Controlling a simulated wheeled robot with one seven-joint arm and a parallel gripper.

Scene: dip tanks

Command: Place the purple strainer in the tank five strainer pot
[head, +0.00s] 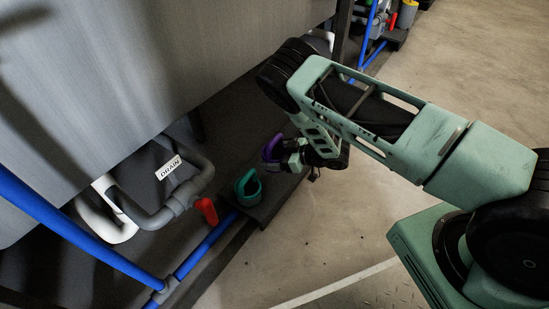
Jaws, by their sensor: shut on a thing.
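The purple strainer (270,150) shows as a small curved purple piece in the middle of the head view. My gripper (283,158) is shut on it and holds it close to the dark ledge beside the tank; I cannot tell if it touches the ledge. The gripper hides part of the strainer. No tank number is readable.
A grey tank wall (150,70) fills the upper left. Below it are grey pipes with a DRAIN label (168,167), a red valve handle (206,210) and a blue pipe (80,238). A yellow container (407,14) is at the top. Open floor lies to the right.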

